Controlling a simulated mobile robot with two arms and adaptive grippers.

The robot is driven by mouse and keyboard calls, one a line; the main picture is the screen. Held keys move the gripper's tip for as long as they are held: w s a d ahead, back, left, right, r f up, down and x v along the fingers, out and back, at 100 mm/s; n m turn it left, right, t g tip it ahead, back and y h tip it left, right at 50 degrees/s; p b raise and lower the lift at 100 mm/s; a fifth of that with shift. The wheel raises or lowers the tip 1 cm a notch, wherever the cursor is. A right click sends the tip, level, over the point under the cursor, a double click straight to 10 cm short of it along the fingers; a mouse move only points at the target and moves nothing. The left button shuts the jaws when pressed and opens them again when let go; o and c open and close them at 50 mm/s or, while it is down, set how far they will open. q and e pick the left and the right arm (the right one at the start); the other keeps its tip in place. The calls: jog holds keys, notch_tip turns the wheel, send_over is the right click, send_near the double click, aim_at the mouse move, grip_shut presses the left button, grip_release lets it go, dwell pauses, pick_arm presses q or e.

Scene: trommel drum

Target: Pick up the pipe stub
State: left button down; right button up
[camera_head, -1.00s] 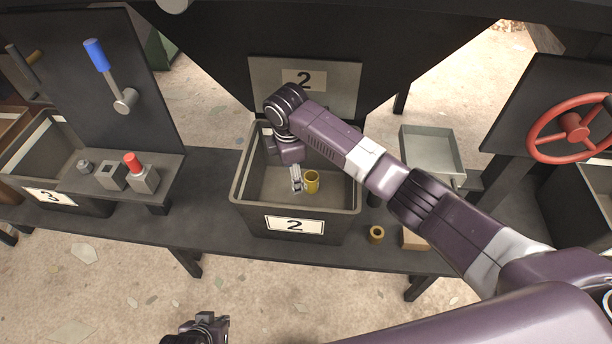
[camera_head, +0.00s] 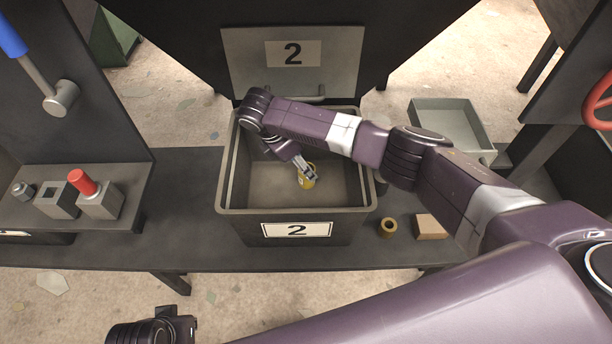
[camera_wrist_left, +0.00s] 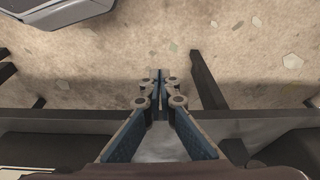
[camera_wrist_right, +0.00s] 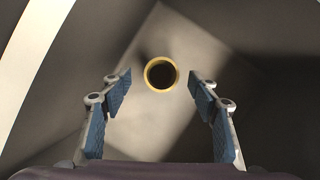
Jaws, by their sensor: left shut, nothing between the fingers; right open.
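The pipe stub (camera_head: 307,183), a short yellow tube, stands in the grey bin marked 2 (camera_head: 228,190). My right gripper (camera_head: 305,170) reaches down into this bin, and its fingers partly cover the stub in the head view. In the right wrist view, the stub's yellow rim and dark bore (camera_wrist_right: 160,74) show beyond and between the spread fingers (camera_wrist_right: 161,88); I see no finger touching it. My left gripper (camera_wrist_left: 160,85) is shut and empty, away from the bin, over the floor in front of the bench.
A smaller brass ring (camera_head: 388,228) and a tan block (camera_head: 430,227) lie on the dark bench right of the bin. An empty grey tray (camera_head: 450,125) is behind them. At left are a red-topped block (camera_head: 100,200) and a blue-handled lever (camera_head: 35,70).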

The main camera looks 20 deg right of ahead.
aim_at(304, 184)
jog(key=shift+x, duration=0.9)
jog(key=shift+b+x, duration=0.95)
jog(key=shift+x, duration=1.2)
pick_arm(q)
jog(key=v, duration=0.6)
jog(key=shift+w+a, duration=0.1)
jog(key=shift+w, duration=0.1)
pick_arm(e)
jog(key=shift+s+a, duration=0.15)
jog(key=shift+a, duration=0.05)
jog(key=c, duration=1)
